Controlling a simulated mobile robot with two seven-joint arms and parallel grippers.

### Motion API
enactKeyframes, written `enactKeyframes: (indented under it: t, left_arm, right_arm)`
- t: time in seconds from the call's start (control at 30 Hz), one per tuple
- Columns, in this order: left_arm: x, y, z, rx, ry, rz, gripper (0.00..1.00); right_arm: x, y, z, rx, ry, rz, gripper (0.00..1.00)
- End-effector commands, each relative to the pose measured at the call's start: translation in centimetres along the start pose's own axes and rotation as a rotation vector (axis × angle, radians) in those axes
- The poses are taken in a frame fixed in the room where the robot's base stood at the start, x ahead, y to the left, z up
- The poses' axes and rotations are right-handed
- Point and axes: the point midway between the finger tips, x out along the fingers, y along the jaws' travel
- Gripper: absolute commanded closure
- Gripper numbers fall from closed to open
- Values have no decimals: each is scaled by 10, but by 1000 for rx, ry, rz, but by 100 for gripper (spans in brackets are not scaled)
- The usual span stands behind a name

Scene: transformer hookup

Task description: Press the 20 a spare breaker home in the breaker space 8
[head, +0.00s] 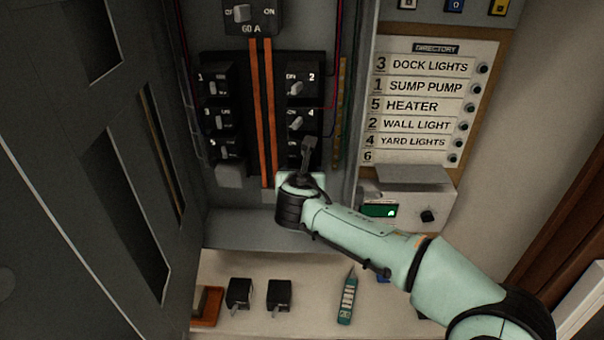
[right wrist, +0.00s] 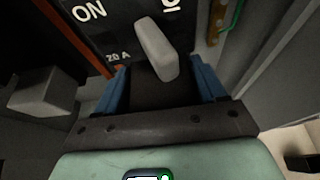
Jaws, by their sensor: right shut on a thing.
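My right gripper (head: 308,150) is at the lower end of the right-hand breaker column, below breaker 4 (head: 300,121). In the right wrist view its blue-padded fingers (right wrist: 160,88) are shut on a black breaker, the 20 A spare breaker (right wrist: 150,88). A grey toggle (right wrist: 156,48) stands up between the fingers, and "20 A" and "ON" markings show close by. The gripper and wrist cover breaker space 8 in the head view. I cannot tell how deep the breaker sits. My left gripper is not in view.
Breakers 1, 3 and 5 (head: 223,149) line the left column, with a grey block (head: 229,175) below. Orange bars (head: 262,110) run between columns. Two black breakers (head: 239,293) (head: 279,295) and a green tester (head: 347,299) lie on the shelf. The open door (head: 60,200) stands left.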

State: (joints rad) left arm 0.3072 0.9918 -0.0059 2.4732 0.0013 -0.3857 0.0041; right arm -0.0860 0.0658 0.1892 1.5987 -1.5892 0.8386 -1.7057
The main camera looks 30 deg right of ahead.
Motion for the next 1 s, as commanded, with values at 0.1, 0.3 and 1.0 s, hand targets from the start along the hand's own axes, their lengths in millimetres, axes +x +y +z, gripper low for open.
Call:
enactKeyframes:
  t: [0.1,0.3,1.0]
  left_arm:
    - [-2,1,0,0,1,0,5]
    - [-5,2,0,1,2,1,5]
    - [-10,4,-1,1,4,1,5]
  right_arm:
    - [2,0,2,0,-1,-1,63]
    - [6,0,4,1,-1,-1,63]
    - [15,-1,8,0,-3,-1,63]
